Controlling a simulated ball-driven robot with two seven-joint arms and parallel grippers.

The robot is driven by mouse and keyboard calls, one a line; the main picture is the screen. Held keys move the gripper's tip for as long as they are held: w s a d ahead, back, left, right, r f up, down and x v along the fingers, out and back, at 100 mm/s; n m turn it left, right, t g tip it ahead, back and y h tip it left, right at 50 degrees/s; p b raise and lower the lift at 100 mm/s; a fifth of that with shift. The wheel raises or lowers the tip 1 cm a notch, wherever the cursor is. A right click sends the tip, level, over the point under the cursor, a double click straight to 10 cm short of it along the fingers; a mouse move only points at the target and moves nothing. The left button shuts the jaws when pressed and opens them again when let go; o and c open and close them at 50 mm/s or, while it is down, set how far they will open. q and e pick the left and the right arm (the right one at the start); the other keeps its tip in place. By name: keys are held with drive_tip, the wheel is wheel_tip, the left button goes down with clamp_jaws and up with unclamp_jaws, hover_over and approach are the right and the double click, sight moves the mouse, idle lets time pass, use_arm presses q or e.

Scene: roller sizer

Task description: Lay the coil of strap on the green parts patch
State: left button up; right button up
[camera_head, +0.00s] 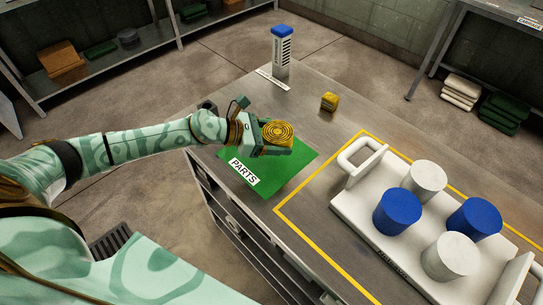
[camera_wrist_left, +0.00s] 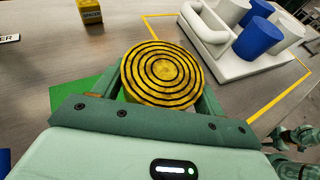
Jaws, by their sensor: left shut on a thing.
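The coil of strap (camera_head: 277,133) is a flat yellow and black spiral disc. My left gripper (camera_head: 272,142) is shut on it and holds it over the green parts patch (camera_head: 285,175). In the left wrist view the coil (camera_wrist_left: 162,73) sits between the two fingers. A strip of the green patch (camera_wrist_left: 68,93) shows to the left there. I cannot tell how high the coil is above the patch. The patch carries a white PARTS label and lies at the left edge of the metal bench.
A white tray (camera_head: 352,205) with handles holds blue and white cylinders, inside a yellow outline on the right. A small yellow block (camera_head: 329,101) stands behind the patch. The bench between block and tray is clear.

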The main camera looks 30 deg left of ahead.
use_arm(q)
drive_tip(key=a+f, duration=0.1)
drive_tip(key=w+a+f+b, duration=0.1)
drive_tip(key=f, duration=0.1)
drive_tip(key=a+f+b, duration=0.1)
drive_tip(key=shift+w+f, duration=0.25)
drive_tip(key=shift+f, duration=0.05)
drive_tip(key=f, duration=0.1)
drive_tip(key=f+b, duration=0.1)
drive_tip(key=f, duration=0.1)
drive_tip(key=shift+w+a+f, duration=0.1)
drive_tip(key=shift+a+f, duration=0.15)
drive_tip(key=shift+f, duration=0.05)
use_arm(e)
drive_tip(key=f, duration=0.2)
drive_tip(key=s+f, duration=0.1)
drive_tip(key=f, duration=0.1)
drive_tip(key=shift+s+f, duration=0.15)
use_arm(q)
drive_tip(key=shift+r, duration=0.1)
drive_tip(key=shift+f+b, duration=0.3)
drive_tip(key=shift+b, duration=0.05)
drive_tip(key=o, duration=1)
use_arm(e)
drive_tip(key=shift+f, duration=0.15)
use_arm(q)
drive_tip(key=shift+r, duration=0.1)
